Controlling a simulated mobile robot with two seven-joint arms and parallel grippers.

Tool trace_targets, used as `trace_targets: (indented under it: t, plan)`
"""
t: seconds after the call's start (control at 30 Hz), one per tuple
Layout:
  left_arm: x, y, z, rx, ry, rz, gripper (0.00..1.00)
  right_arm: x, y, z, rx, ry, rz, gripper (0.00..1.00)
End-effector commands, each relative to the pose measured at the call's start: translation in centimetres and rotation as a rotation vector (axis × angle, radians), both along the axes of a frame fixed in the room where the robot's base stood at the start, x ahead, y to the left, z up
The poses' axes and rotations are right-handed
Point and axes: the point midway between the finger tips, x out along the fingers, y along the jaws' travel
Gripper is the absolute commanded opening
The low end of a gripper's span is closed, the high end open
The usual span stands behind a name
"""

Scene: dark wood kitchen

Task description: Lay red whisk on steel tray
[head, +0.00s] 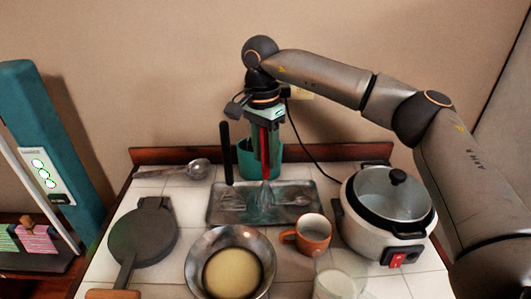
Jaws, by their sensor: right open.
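The red whisk (264,148) shows as a red handle, upright, between the fingers of my right gripper (267,135). Wire loops show below the handle, over the middle of the steel tray (216,214); I cannot tell whether they touch it. My right gripper is open around or just beside the handle, pointing down; contact is unclear. Part of the handle is hidden by the gripper. The tray lies flat on the tiled counter. My left gripper is out of view.
A black-handled utensil (226,150) stands upright over the tray's left part. A teal crock (245,158) is behind. An orange mug (311,235) and a steel pan (204,255) are in front. A rice cooker (358,225) stands right, a dark waffle iron (143,233) left.

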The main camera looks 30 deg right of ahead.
Motion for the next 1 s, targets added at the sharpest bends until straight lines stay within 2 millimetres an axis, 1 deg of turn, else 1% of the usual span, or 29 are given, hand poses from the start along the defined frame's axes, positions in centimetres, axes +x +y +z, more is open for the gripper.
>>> trace_targets:
  t: [0.07, 0.17, 0.4, 0.53, 0.6, 0.77, 1.0]
  plan:
    - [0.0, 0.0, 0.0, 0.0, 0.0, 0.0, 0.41, 0.1, 0.0, 0.7, 0.001, -0.002, 0.0, 0.43]
    - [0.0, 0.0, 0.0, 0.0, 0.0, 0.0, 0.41, 0.2, 0.1, 2.2, -0.001, -0.004, 0.001, 0.43]
    - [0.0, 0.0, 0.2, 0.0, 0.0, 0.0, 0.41, 0.5, 0.3, 7.6, 0.001, -0.004, 0.0, 0.43]
    - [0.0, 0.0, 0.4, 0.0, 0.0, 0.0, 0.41, 0.6, 0.3, 10.0, 0.001, -0.003, 0.0, 0.43]
    - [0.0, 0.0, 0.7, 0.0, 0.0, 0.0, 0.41, 0.6, 0.3, 11.0, -0.001, -0.001, 0.001, 0.43]
    - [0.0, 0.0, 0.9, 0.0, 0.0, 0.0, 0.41, 0.7, 0.3, 12.0, -0.001, 0.0, 0.0, 0.43]
    - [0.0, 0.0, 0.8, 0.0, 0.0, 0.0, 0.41, 0.7, 0.3, 12.1, 0.0, 0.001, 0.0, 0.43]
